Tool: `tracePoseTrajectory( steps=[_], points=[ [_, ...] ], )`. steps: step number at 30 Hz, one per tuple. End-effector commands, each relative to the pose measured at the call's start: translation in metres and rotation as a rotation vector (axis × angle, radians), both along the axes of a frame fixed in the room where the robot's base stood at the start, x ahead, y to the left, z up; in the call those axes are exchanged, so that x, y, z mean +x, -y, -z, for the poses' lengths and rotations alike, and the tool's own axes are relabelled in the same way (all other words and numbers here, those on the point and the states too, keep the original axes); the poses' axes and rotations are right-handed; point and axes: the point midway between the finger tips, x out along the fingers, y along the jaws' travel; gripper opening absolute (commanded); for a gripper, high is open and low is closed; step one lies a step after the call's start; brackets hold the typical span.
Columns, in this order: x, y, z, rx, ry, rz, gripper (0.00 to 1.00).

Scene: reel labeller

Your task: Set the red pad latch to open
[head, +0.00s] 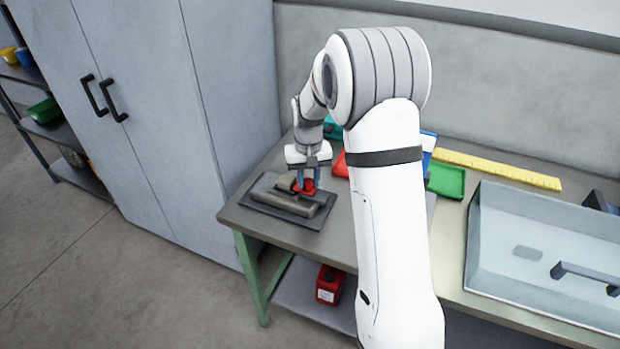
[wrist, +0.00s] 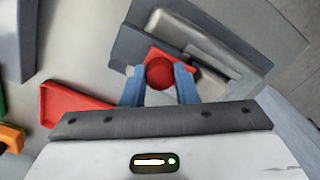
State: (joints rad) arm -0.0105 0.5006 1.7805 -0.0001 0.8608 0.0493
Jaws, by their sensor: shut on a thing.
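The reel labeller (head: 288,203) is a grey device on a dark base plate at the left end of the bench. Its red pad latch (head: 305,186) has a round red knob, which also shows in the wrist view (wrist: 160,74) above a flat red piece. My gripper (head: 308,180) points down over the device. Its two blue fingers stand on either side of the red knob, shut on it. In the wrist view my gripper (wrist: 159,82) hides the lower part of the latch. I cannot tell the latch's setting.
A red tray (wrist: 72,103) lies beside the labeller, partly hidden by my arm in the head view. A grey cabinet (head: 150,110) stands left of the bench.

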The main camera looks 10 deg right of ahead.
Motion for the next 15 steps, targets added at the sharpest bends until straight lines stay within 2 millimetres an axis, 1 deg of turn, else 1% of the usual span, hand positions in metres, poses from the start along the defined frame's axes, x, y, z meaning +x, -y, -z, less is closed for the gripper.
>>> tracePoseTrajectory(
  steps=[5,8,12,15],
  points=[
    [-0.001,0.002,0.0,0.0,0.001,0.001,0.0],
    [-0.006,0.011,0.0,0.0,0.002,0.004,0.0],
    [-0.019,0.029,0.0,0.0,0.003,0.005,0.0],
    [-0.023,0.032,0.0,-0.001,0.001,0.001,0.0]
  ],
)
